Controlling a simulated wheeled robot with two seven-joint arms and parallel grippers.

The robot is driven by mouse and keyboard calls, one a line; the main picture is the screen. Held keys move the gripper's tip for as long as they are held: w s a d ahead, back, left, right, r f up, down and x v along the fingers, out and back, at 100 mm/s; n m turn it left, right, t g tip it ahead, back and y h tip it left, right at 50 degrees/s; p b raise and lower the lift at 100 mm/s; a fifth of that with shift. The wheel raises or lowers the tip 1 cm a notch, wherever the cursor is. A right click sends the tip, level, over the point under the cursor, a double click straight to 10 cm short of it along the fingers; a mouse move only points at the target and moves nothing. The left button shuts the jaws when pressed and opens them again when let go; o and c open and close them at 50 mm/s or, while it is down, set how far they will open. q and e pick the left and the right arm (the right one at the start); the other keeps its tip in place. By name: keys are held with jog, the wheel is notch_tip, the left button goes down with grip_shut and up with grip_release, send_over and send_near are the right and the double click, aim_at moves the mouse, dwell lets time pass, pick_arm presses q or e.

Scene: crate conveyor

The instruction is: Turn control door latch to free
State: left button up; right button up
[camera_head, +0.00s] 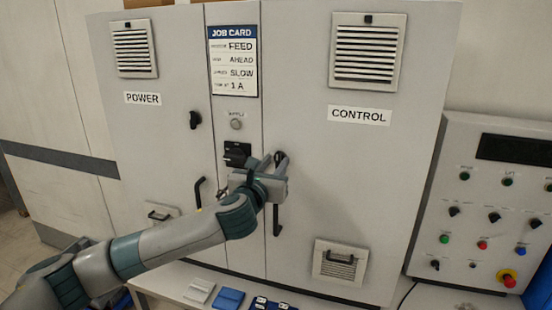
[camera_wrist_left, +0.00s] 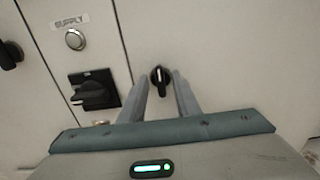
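The control door latch (camera_head: 281,157) is a small black turn knob near the left edge of the control door (camera_head: 335,165), above that door's black handle. In the left wrist view the latch (camera_wrist_left: 160,76) shows a pale pointer line standing close to upright. My left gripper (camera_head: 278,165) is at the latch, partly covering it in the head view. In the left wrist view its two fingers (camera_wrist_left: 160,84) stand apart, one on each side of the latch, with narrow gaps that look clear of the knob. My right gripper is not in view.
Left of the latch are a large black rotary switch (camera_head: 236,154) and the supply button (camera_head: 236,124). The black door handle (camera_head: 277,219) hangs just below my gripper. The power door (camera_head: 150,100) has its own latch (camera_head: 195,120). A button console (camera_head: 490,215) stands at right.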

pick_arm(q)
jog(key=shift+w+d, duration=0.15)
jog(key=shift+w, duration=0.35)
jog(key=shift+c, duration=0.6)
grip_shut()
jog(key=shift+n, duration=0.4)
jog(key=n, duration=0.3)
jog(key=shift+n, duration=0.3)
jog(key=n, duration=0.4)
jog(key=shift+f+n+b, duration=0.1)
jog(key=shift+n+b, duration=0.2)
jog(key=shift+b, duration=0.1)
jog(key=n, duration=0.8)
jog(key=shift+a+f+n, duration=0.15)
jog(key=shift+a+n, duration=0.1)
jog(key=shift+n, duration=0.15)
